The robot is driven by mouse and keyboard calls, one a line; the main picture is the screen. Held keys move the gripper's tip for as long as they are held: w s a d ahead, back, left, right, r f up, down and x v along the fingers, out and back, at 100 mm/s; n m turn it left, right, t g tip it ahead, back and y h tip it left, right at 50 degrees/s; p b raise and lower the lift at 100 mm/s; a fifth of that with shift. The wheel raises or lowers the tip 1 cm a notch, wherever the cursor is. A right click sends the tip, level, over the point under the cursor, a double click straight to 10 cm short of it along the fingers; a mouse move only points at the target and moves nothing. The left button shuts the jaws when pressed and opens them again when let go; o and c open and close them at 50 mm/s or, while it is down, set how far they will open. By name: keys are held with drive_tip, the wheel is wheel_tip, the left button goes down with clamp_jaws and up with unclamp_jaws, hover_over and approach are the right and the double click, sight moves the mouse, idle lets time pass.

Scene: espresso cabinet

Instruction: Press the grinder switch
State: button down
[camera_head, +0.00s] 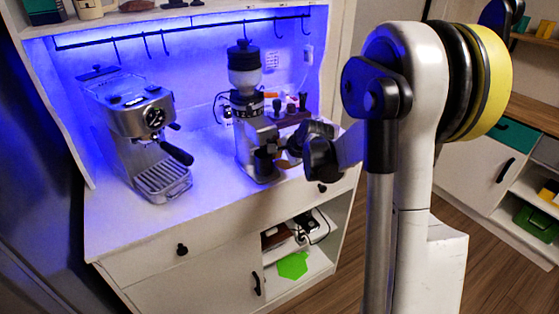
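The coffee grinder (245,78) stands upright on the white counter, with a dark hopper on top and a silver body. Its switch cannot be made out; it is too small or hidden. My gripper (309,152) is just to the right of the grinder's lower body, in front of the back right of the counter. It overlaps the view of the things behind it. Whether its fingers touch the grinder cannot be told. The fingers are small and dark, so open or shut cannot be told.
A silver espresso machine (135,125) with a black-handled portafilter stands left on the counter (115,225). A brown stand (290,117) with small dark tools is behind my gripper. Hooks hang from a rail (185,31) above. The counter front between the machines is clear.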

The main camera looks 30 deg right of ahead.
drive_tip(key=shift+w+f, duration=0.1)
drive_tip(key=shift+w, duration=0.15)
drive_tip(key=shift+r+p, duration=0.6)
drive_tip(key=shift+r, duration=0.25)
